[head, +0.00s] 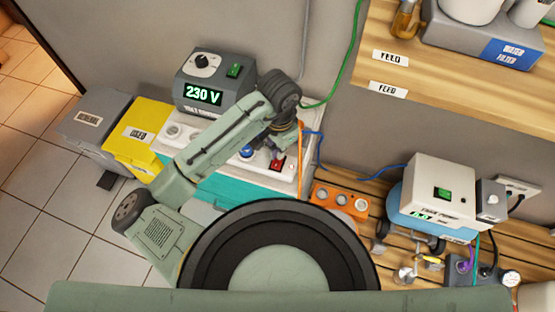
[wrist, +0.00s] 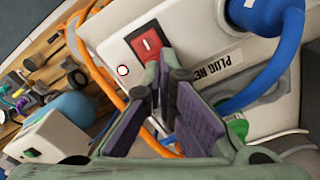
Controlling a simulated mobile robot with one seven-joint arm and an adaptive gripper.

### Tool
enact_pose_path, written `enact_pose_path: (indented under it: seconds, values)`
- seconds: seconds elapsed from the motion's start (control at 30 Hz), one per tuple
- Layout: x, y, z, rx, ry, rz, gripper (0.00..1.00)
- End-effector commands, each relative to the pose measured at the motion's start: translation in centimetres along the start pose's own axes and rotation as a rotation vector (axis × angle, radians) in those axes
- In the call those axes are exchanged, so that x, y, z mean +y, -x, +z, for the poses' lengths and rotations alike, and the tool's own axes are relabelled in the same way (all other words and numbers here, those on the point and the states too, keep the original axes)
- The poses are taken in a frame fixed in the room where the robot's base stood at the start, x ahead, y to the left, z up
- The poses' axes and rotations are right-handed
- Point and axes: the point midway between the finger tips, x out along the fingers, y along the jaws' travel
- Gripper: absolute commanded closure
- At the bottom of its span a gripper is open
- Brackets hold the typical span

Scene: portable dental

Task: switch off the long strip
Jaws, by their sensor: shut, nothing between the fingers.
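The long strip (head: 223,145) is a white bar of sockets on top of a teal-fronted cabinet in the head view; my arm covers part of it. Its red rocker switch (head: 277,164) is near the right end. In the wrist view the red switch (wrist: 149,42) shows a white line mark, in a dark frame on the strip's white face (wrist: 108,35). A small round red-rimmed lamp (wrist: 123,70) sits beside it. My gripper (head: 274,150) is shut and empty, its fingertips (wrist: 162,72) right by the switch's lower edge; I cannot tell whether they touch.
A blue plug (head: 246,152) with a thick blue cable (wrist: 280,75) sits in the strip beside my gripper. An orange cable (head: 300,160) runs past the strip's end. A 230 V unit (head: 205,82) stands behind. An orange socket block (head: 340,200) lies on the wooden bench to the right.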

Motion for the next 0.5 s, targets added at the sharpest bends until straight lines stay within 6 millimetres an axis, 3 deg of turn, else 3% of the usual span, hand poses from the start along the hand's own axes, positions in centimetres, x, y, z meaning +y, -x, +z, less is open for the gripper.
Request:
enact_pose_path:
  seconds: [0.5]
  values:
    - [0.02,-0.68,0.01,-0.001,0.0,0.001,1.0]
